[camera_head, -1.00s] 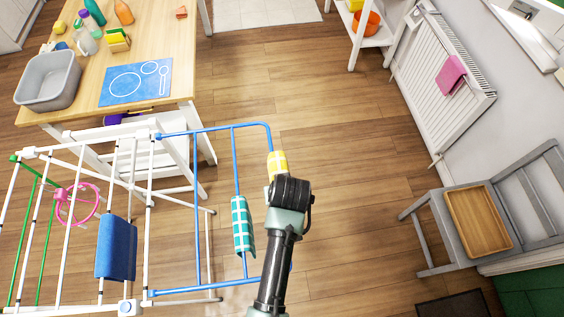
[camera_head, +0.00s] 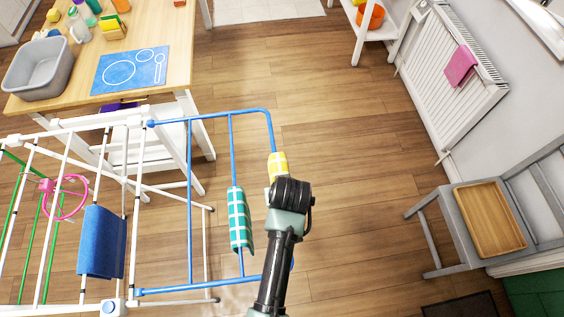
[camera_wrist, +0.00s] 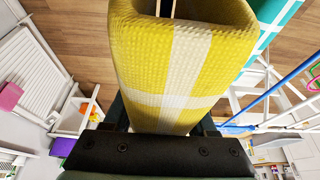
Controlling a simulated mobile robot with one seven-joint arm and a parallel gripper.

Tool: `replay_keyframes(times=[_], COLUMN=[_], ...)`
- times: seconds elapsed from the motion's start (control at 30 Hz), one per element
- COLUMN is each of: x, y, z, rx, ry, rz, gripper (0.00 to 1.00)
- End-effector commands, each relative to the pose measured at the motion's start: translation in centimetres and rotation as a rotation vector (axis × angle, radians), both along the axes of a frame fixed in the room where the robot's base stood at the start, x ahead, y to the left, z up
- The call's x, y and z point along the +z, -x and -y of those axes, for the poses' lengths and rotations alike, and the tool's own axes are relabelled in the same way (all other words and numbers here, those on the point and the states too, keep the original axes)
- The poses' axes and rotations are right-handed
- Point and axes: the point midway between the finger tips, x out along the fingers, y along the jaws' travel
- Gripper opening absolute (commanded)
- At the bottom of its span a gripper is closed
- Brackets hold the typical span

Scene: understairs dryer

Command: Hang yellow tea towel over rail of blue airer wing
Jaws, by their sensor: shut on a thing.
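The yellow tea towel (camera_head: 278,163) has white bands. My gripper (camera_head: 279,182) is shut on it. In the wrist view the folded towel (camera_wrist: 150,65) fills the middle, held between the jaws (camera_wrist: 165,125), with an open loop at its far end. The blue airer wing (camera_head: 190,200) extends to the right of the white airer. In the head view the towel lines up with the wing's outer blue rail (camera_head: 271,130), which runs down to it. I cannot tell whether the towel is around the rail or above it. My arm hides the lower part of that rail.
A teal checked towel (camera_head: 239,220) hangs on the wing's inner rail, close left of my gripper. A blue cloth (camera_head: 102,242) and pink ring (camera_head: 65,197) are on the airer (camera_head: 70,170). Floor between is clear.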

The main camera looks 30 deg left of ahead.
Motion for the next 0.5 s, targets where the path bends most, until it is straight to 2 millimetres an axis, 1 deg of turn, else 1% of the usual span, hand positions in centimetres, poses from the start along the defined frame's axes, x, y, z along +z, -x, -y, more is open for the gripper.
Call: replay_keyframes(times=[0.03,0.5], x=[-1.0,-5.5], y=[0.0,0.0], z=[0.0,0.0], rx=[0.000,0.000], ry=[-0.001,0.000], rz=[0.001,0.000], gripper=[0.00,0.00])
